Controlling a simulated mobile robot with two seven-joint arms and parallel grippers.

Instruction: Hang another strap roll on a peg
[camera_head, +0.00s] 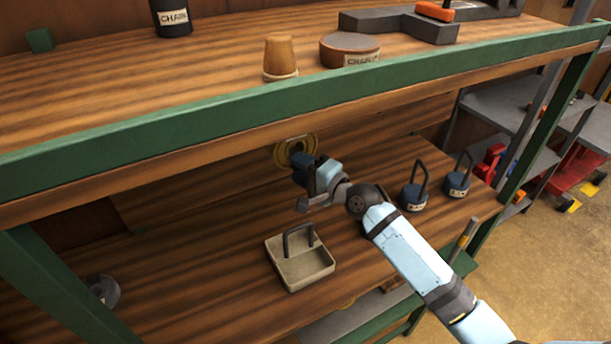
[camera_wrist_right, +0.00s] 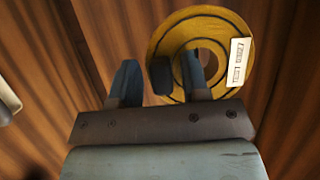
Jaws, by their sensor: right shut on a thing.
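The yellow strap roll (camera_head: 296,150) is a flat ring with a round hole, close to the wooden back panel above the lower shelf. In the right wrist view the roll (camera_wrist_right: 218,30) faces me and has a white label on its right side. My right gripper (camera_head: 303,172) is shut on the left part of its ring, and it also shows in the right wrist view (camera_wrist_right: 160,80). One finger is at the hole and the other outside the rim. No peg can be made out clearly, and I cannot tell whether the roll is on one. My left gripper is not in view.
A beige tray with a dark handle (camera_head: 302,270) stands on the lower shelf. Two dark handled weights (camera_head: 414,196) (camera_head: 457,183) stand to its right. A dark round thing (camera_head: 103,290) lies at left. The green upper shelf edge (camera_head: 300,92) runs above my arm.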

